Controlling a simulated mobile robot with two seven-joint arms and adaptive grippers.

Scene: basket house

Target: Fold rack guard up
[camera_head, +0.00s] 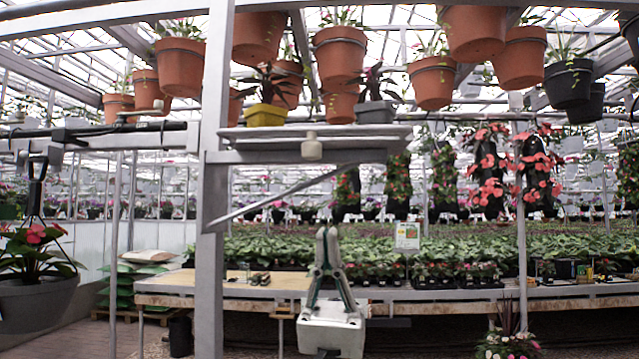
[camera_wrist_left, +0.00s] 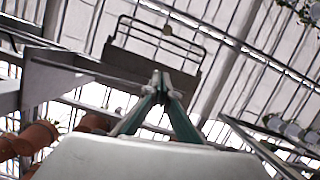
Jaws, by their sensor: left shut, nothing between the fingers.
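My right gripper is not in view.
The shelf hangs on a metal post (camera_head: 213,200) with a diagonal brace (camera_head: 290,188). A yellow pot (camera_head: 266,115) and a grey pot (camera_head: 376,112) stand at the shelf. Terracotta pots (camera_head: 340,55) hang above. A plant bench (camera_head: 420,293) stands behind my left gripper.

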